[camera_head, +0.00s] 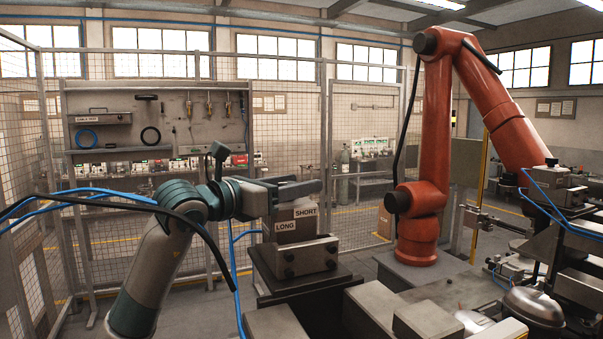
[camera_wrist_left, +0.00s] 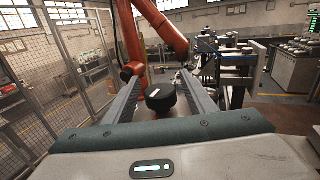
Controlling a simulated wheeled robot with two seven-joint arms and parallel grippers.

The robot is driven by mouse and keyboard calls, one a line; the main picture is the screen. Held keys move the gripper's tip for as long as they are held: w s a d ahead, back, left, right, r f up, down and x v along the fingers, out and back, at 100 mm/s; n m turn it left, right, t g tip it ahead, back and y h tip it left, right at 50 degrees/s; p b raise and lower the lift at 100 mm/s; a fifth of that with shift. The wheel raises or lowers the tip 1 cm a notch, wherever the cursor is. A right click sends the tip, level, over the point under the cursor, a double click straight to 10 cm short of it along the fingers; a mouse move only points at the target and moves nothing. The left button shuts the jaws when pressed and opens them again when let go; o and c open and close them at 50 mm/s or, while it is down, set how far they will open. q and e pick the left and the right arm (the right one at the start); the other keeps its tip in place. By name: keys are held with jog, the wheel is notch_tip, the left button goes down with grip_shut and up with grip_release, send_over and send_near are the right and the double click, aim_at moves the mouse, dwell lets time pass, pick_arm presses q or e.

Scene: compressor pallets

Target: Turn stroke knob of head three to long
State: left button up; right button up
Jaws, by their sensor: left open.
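A grey metal block, the head (camera_head: 305,255), stands on a dark pedestal and carries white labels reading LONG (camera_head: 286,226) and SHORT (camera_head: 305,211). My left gripper (camera_head: 312,187) reaches over its top from the left, with its fingers level. In the left wrist view a round black knob (camera_wrist_left: 162,103) with a pale pointer mark sits between the two open fingers of my left gripper (camera_wrist_left: 162,77). The fingers lie on either side of the knob; I cannot tell whether either touches it. In the head view the knob is hidden by the fingers. My right gripper is not in view.
An orange robot arm (camera_head: 417,225) stands behind and right of the head. Machinery (camera_head: 560,290) fills the right side. Grey metal blocks (camera_head: 385,315) lie in the foreground. A mesh fence (camera_head: 285,130) and a tool board (camera_head: 160,120) are behind. Blue and black hoses hang near my left arm.

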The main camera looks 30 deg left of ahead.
pick_arm(q)
jog(key=shift+x, duration=0.8)
jog(key=c, duration=1.1)
jog(key=shift+o, duration=0.3)
jog(key=shift+f, duration=0.1)
